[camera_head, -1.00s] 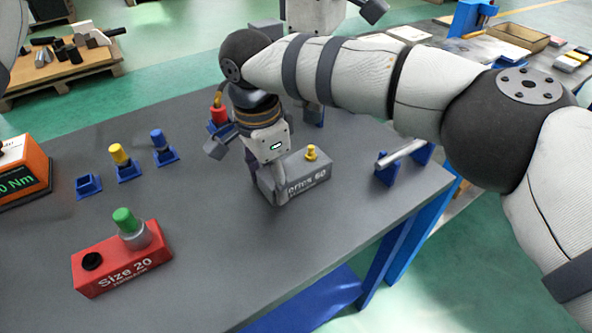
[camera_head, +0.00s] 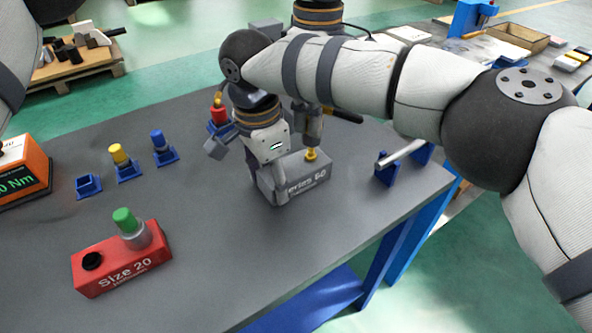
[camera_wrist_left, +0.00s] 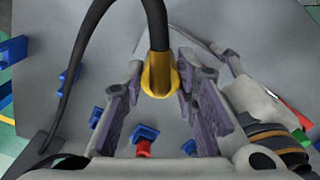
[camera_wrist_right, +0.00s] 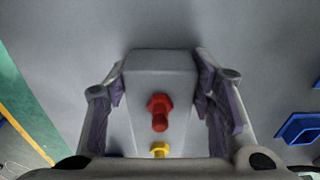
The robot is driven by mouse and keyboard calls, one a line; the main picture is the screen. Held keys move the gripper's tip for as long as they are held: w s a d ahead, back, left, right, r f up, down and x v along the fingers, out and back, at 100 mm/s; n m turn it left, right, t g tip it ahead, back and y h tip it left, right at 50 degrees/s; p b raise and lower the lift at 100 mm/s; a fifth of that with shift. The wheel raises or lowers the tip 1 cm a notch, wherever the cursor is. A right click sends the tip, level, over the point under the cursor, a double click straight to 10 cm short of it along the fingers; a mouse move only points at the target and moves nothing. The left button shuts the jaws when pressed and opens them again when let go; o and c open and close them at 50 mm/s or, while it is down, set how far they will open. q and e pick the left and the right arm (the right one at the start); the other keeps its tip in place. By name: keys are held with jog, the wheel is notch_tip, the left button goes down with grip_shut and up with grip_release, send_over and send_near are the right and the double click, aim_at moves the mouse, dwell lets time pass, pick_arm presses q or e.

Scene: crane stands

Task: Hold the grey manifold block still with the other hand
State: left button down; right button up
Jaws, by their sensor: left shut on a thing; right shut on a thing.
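The grey manifold block (camera_head: 300,180) lies on the table, its label partly covered. My right gripper (camera_head: 266,172) is shut on the block's left end; in the right wrist view the block (camera_wrist_right: 150,75) sits between its fingers (camera_wrist_right: 160,105). A red hex fitting (camera_wrist_right: 159,111) and a yellow one (camera_wrist_right: 160,149) show on the block there. My left gripper (camera_wrist_left: 158,95) is shut on a tool with a yellow end (camera_wrist_left: 160,75) and black cable.
A red block (camera_head: 122,270) with a green-topped fitting (camera_head: 126,220) stands front left. Blue stands hold yellow (camera_head: 119,154), blue (camera_head: 159,140) and red (camera_head: 218,113) parts. An orange display box (camera_head: 24,172) is at the left edge. A bar rests on stands (camera_head: 386,170) at right.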

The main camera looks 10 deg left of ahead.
pick_arm(q)
jog(key=shift+f, duration=1.5)
jog(key=c, duration=1.2)
grip_release()
jog(key=shift+r, duration=2.55)
jog(key=shift+r, duration=0.1)
notch_tip(320, 180, up, 8)
jog(key=shift+f, duration=0.1)
